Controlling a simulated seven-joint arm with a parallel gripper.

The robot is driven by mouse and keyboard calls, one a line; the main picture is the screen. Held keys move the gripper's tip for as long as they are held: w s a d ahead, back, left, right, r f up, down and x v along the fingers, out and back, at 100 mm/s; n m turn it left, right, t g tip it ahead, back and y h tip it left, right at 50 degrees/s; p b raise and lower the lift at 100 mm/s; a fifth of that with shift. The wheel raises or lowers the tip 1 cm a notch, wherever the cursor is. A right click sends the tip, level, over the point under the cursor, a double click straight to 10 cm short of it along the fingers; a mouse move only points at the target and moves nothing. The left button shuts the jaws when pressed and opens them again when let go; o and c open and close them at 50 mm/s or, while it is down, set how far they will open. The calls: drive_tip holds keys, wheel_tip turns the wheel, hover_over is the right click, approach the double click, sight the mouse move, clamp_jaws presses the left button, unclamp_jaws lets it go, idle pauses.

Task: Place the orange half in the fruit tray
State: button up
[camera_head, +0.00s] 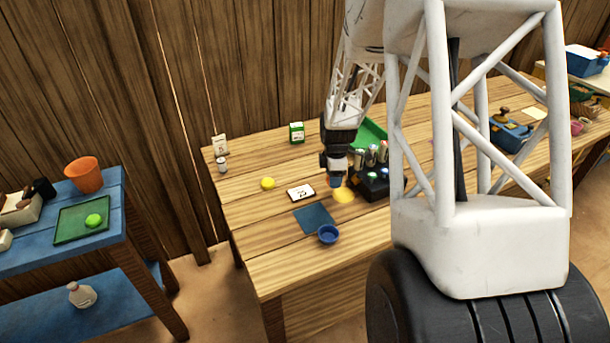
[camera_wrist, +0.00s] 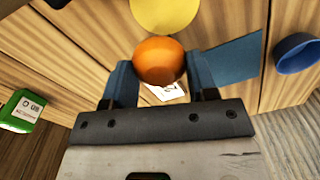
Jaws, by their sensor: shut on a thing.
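In the wrist view an orange half (camera_wrist: 159,61) sits between the two blue fingers of my gripper (camera_wrist: 160,80), which is shut on it. In the head view my gripper (camera_head: 335,183) is over the wooden table, beside a yellow disc; I cannot make out the orange half there. A green tray (camera_head: 66,232) with a round green thing in it lies on the blue table at the left. Another green tray (camera_head: 372,130) is partly hidden behind my arm on the wooden table. I cannot tell for sure which is the fruit tray.
Near my gripper are a white card (camera_head: 301,193), a yellow disc (camera_head: 343,195), a blue mat (camera_head: 313,219), a blue bowl (camera_head: 328,234) and a black holder with bottles (camera_head: 371,187). An orange pot (camera_head: 84,175) stands behind the left tray. A gap separates the tables.

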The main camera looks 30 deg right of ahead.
sight(84, 212)
idle(0.3)
